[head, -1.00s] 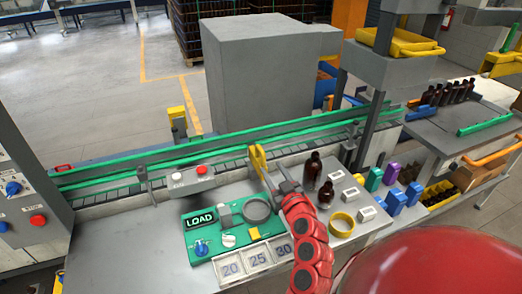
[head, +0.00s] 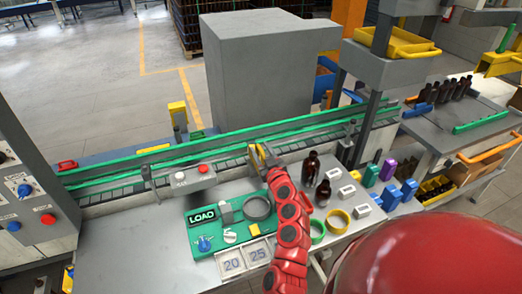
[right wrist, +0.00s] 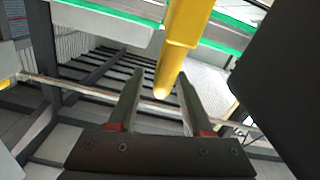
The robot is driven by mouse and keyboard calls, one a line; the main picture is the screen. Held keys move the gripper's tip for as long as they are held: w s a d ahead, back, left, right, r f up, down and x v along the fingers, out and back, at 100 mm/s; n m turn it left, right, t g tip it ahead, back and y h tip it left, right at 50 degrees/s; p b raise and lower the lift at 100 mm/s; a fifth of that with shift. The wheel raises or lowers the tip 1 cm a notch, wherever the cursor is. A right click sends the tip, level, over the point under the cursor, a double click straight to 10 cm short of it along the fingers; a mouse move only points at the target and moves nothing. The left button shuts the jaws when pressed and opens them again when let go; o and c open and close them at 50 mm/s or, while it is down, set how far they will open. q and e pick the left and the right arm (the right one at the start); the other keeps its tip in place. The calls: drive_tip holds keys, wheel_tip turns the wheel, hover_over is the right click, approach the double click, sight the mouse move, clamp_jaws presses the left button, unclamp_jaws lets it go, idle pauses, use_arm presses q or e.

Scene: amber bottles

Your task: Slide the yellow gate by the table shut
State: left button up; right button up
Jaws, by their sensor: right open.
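A yellow upright piece (head: 253,157), which looks like the gate or its handle, stands at the near edge of the conveyor, behind the table. My right gripper (head: 264,156) is right at it, partly covering it. In the right wrist view, the yellow bar (right wrist: 182,42) comes down from the top and its rounded end lies between the fingertips. My right gripper (right wrist: 160,88) is open there, with a finger on either side and a visible gap at the right finger. Whether the left finger touches is unclear. My left gripper is not in view.
The conveyor (head: 120,185) with green rails runs behind the table. On the table are a green LOAD panel (head: 195,232), a grey ring (head: 257,208), brown bottles (head: 310,168), a yellow ring (head: 338,220) and several small coloured blocks. A large grey cabinet (head: 265,75) stands beyond.

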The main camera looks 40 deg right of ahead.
clamp_jaws()
idle(1.3)
